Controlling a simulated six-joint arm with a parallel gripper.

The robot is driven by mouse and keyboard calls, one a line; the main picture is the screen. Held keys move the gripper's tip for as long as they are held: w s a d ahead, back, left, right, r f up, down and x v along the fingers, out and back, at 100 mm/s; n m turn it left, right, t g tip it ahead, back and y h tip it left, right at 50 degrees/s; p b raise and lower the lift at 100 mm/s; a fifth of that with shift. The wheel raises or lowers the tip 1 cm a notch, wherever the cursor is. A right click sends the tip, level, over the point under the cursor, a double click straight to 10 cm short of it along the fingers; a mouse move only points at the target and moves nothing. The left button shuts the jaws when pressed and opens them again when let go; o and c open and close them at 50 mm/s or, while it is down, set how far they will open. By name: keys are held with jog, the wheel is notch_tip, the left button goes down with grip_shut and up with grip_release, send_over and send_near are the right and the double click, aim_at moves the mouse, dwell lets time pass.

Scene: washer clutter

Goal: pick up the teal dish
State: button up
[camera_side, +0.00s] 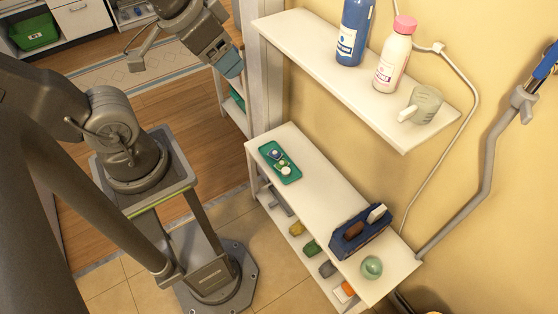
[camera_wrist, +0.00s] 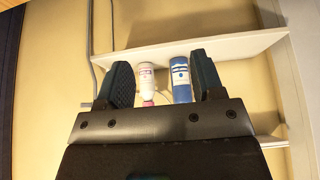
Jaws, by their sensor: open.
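A teal-green rectangular dish (camera_side: 291,178) lies flat at the far left end of the lower white shelf top in the side view, with a few small items on it. A rounded pale green object (camera_side: 371,267) sits near the other end; I cannot tell whether it is a bowl or a ball. My gripper (camera_side: 232,67) is up at the top of the side view, left of the shelves and apart from both. In the wrist view my gripper (camera_wrist: 163,80) has its two dark blue fingers spread, with nothing held between them. Neither green thing is recognisable in the wrist view.
The upper shelf (camera_side: 300,45) holds a blue bottle (camera_side: 354,30), a white bottle with pink cap (camera_side: 393,58) and a pale green mug (camera_side: 426,103). A dark blue caddy (camera_side: 361,232) stands on the lower top (camera_side: 320,190), whose middle is clear. A grey pipe (camera_side: 490,180) runs along the wall.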

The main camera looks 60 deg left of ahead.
jog(key=shift+o, duration=0.4)
jog(key=o, duration=0.7)
jog(key=shift+c, duration=0.2)
